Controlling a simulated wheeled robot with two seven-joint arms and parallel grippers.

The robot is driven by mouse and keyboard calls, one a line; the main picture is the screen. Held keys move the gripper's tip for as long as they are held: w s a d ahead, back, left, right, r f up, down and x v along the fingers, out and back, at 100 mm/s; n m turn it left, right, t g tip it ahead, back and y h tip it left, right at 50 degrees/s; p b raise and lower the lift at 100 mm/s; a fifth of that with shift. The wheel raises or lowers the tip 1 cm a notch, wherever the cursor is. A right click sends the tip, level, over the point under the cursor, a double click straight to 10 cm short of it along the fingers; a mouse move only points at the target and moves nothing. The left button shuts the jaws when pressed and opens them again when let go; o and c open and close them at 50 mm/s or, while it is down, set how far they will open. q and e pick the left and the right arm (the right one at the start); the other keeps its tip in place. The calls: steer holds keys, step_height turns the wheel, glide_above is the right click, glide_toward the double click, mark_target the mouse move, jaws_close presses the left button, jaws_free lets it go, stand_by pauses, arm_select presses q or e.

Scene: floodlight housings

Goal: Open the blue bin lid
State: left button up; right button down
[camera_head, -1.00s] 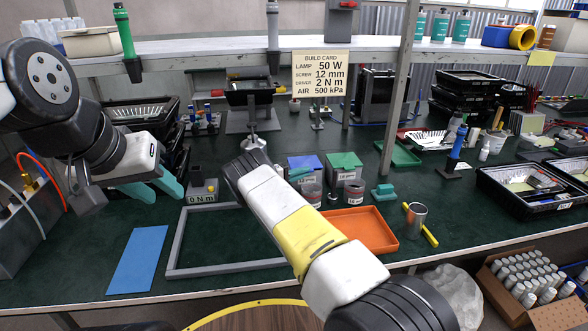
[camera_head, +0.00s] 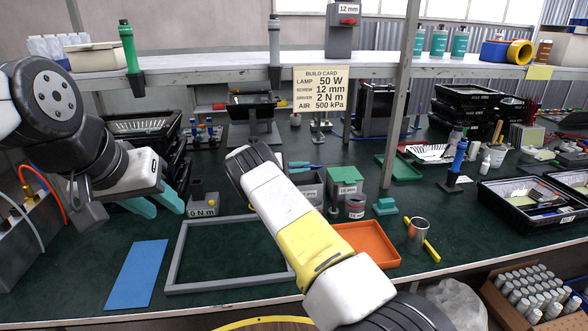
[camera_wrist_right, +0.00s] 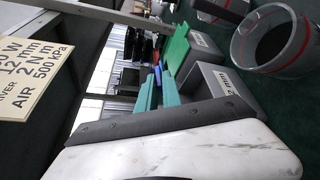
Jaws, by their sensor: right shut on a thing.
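The grey blue-lid bin (camera_head: 310,188) stands on the bench left of the green-lidded bin (camera_head: 345,178), partly behind my right arm. Its top no longer shows as a flat blue face; only a thin blue strip of the lid (camera_head: 314,167) shows behind it, near edge-on. My right gripper (camera_head: 298,164) is at that strip, shut on the lid, mostly hidden by its own wrist. In the right wrist view its teal fingers (camera_wrist_right: 157,90) lie beside the grey bin (camera_wrist_right: 213,92); the lid is hardly visible there. My left gripper (camera_head: 162,204) is open and empty over the bench at left.
A grey frame (camera_head: 176,262) and a blue mat (camera_head: 137,275) lie in front.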

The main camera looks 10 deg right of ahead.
steer(key=shift+w+r, duration=0.1)
steer(key=shift+r, duration=0.05)
steer(key=c, duration=1.6)
jaws_free()
steer(key=shift+o, duration=0.2)
steer(key=shift+a, duration=0.15)
steer(key=v, duration=0.7)
steer(key=shift+a, duration=0.25)
